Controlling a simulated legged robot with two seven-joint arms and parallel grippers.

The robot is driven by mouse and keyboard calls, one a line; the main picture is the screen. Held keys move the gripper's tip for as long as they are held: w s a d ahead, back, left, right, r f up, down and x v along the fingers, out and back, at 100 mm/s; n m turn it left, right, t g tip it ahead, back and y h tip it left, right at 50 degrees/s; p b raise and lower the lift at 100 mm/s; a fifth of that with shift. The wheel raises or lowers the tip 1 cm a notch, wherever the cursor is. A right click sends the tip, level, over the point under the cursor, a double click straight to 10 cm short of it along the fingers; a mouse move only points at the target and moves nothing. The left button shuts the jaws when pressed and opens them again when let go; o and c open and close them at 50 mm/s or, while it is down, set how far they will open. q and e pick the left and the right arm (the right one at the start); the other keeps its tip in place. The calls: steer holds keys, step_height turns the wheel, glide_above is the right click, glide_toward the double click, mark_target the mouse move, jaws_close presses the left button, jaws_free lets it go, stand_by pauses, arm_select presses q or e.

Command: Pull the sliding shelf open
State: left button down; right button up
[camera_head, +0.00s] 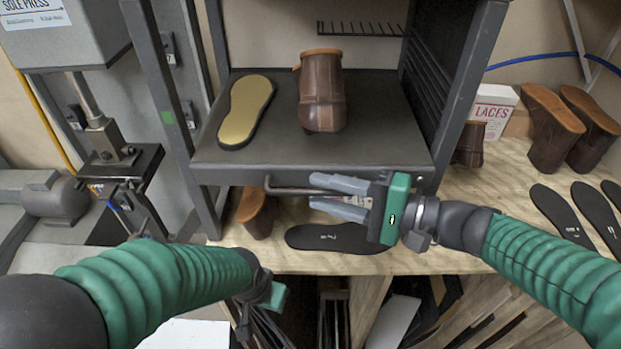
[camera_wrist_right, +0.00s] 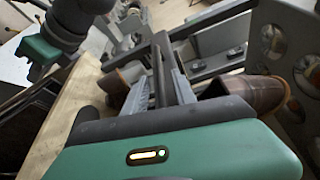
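The sliding shelf (camera_head: 280,115) is a dark grey tray in a dark metal rack, holding a brown shoe (camera_head: 321,95) and a yellow-topped sole (camera_head: 246,108). A thin grey bar handle (camera_head: 285,190) runs along its front edge. My right gripper (camera_head: 312,191) is at the handle with its fingers apart, pointing left, one above the other. The bar seems to run between or just behind them; I cannot tell contact. Its fingers (camera_wrist_right: 165,80) also show in the right wrist view. My left gripper (camera_head: 274,296) is low in front of the bench; its fingers are unclear.
The wooden bench (camera_head: 480,210) below carries a dark sole (camera_head: 335,238), a brown shoe (camera_head: 258,212) and, at right, more shoes and soles. A grey press (camera_head: 70,40) stands at left. A laces box (camera_head: 492,108) is right of the rack.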

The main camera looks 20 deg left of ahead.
mark_target(309, 191)
steer(key=shift+a+r, duration=0.1)
steer(key=shift+a, duration=0.45)
steer(key=shift+s+a, duration=0.35)
steer(key=shift+s, duration=0.05)
steer(key=shift+a, duration=0.2)
steer(key=shift+w+a, duration=0.25)
steer(key=shift+a, duration=0.2)
steer(key=c, duration=0.6)
jaws_close()
steer(key=shift+s+d, duration=0.1)
steer(key=shift+d, duration=0.05)
steer(key=shift+f, duration=0.2)
